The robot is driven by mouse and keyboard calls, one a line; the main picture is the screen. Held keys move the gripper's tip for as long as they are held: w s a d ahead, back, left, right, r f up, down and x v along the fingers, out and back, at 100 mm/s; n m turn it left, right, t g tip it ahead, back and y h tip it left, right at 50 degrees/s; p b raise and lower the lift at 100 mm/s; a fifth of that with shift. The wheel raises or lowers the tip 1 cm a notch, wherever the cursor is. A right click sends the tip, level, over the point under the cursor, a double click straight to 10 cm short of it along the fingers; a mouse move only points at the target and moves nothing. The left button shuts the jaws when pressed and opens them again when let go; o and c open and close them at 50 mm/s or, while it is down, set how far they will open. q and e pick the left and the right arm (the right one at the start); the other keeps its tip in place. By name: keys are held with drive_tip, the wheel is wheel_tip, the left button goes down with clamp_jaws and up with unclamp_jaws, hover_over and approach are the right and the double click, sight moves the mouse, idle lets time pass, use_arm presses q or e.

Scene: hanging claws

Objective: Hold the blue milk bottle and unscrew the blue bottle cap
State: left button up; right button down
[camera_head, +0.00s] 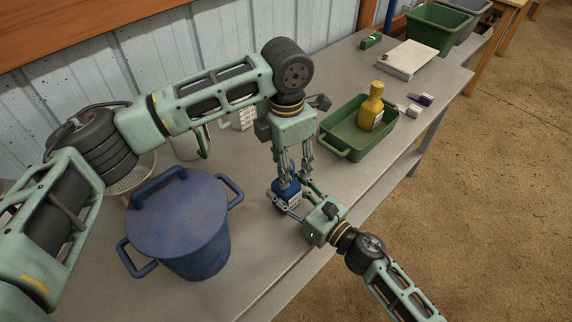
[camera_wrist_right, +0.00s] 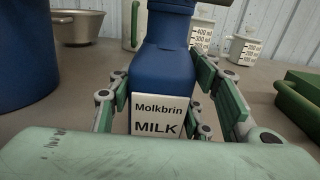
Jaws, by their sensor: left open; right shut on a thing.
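The blue milk bottle (camera_wrist_right: 165,62) stands upright in the right wrist view, with a white "Molkbrin MILK" label. In the head view the bottle (camera_head: 286,188) is small and partly covered by my grippers. My right gripper (camera_head: 291,201) is shut on the bottle from the side, with its fingers (camera_wrist_right: 168,112) on both sides of the label. My left gripper (camera_head: 295,172) points down from above, open, with its fingers around the bottle's top. The blue cap is hidden in the head view and cut off at the top of the right wrist view.
A large blue pot (camera_head: 178,225) stands left of the bottle. A green tray (camera_head: 340,150) with a yellow bottle (camera_head: 371,108) lies to the right. Measuring cups (camera_wrist_right: 245,48) and a metal bowl (camera_wrist_right: 78,28) stand behind. The table's front edge is close to the bottle.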

idle(0.4)
idle(0.3)
use_arm(q)
drive_tip(key=c, duration=1.1)
clamp_jaws()
drive_tip(key=shift+s+d, duration=0.1)
